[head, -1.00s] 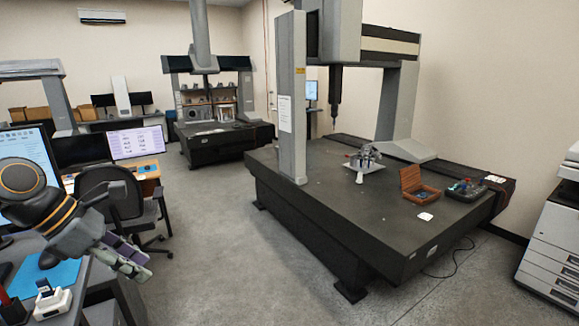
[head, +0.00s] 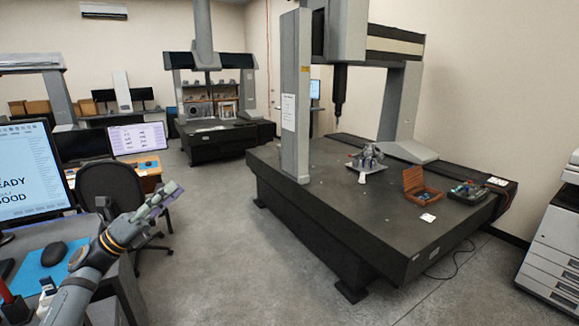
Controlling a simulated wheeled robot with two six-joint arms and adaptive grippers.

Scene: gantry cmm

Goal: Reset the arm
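My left arm comes in from the lower left, and its gripper (head: 168,192) points up and to the right over the floor beside the desk. Its grey-green and purple finger parts overlap in this view, so I cannot tell whether a gap lies between them. I see no object held at the fingertips. My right gripper is not in view.
A desk (head: 38,236) with a monitor (head: 30,172), blue mat and black mouse (head: 53,253) stands at left, close to my arm. A black chair (head: 108,195) is behind my gripper. The large measuring machine table (head: 340,215) is at right. Open floor (head: 225,240) lies between.

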